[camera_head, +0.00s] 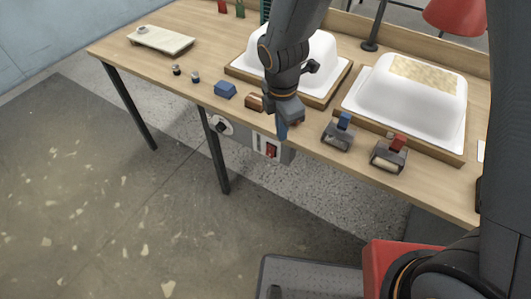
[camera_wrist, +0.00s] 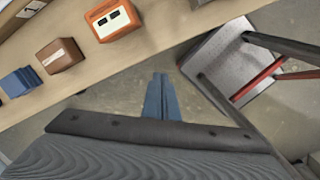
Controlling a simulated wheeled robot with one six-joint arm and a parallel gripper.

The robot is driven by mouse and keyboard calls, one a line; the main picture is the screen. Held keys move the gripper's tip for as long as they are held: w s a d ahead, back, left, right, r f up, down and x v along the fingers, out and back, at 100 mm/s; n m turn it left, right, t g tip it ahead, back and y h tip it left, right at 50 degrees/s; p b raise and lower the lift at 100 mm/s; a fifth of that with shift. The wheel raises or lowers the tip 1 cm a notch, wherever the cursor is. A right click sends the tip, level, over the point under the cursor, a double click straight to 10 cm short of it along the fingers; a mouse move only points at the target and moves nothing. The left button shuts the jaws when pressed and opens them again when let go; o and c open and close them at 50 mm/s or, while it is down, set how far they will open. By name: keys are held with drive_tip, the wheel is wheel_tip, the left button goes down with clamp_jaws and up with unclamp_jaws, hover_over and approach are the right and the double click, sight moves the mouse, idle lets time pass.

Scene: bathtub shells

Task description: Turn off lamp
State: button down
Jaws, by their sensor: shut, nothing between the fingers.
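A red lamp shade (camera_head: 457,16) shows at the top right of the head view, cut by the frame. A dark stand (camera_head: 370,43) rises from the table left of it. Whether the lamp is lit cannot be told. A grey control box hangs under the table's front edge, with a red switch (camera_head: 271,150) on a pale plate and a dark round knob (camera_head: 221,126). My gripper (camera_head: 282,132) points down at the table's front edge, just above and right of the red switch in the picture. Its blue fingers (camera_wrist: 160,92) are together and empty. Contact with the switch cannot be told.
Two white tub shells (camera_head: 410,100) stand in wooden trays on the table. Along the front edge are a blue block (camera_head: 225,90), a brown block (camera_wrist: 60,55), an orange box (camera_wrist: 113,19) and tape dispensers (camera_head: 338,134). The floor in front of the table at left is clear.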

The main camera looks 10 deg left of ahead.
sight(270, 151)
drive_tip(key=s+a+f+n, duration=0.1)
drive_tip(key=a+f+n, duration=0.3)
drive_tip(key=a+n, duration=0.2)
drive_tip(key=shift+s+a+f+n, duration=0.15)
drive_tip(key=shift+s+a+n, duration=0.05)
drive_tip(key=shift+a+n, duration=0.25)
drive_tip(key=w+d+f+p, duration=0.2)
drive_tip(key=w+f, duration=0.2)
drive_tip(key=f, duration=0.6)
drive_tip(key=shift+w+f, duration=0.25)
drive_tip(key=shift+w, duration=0.1)
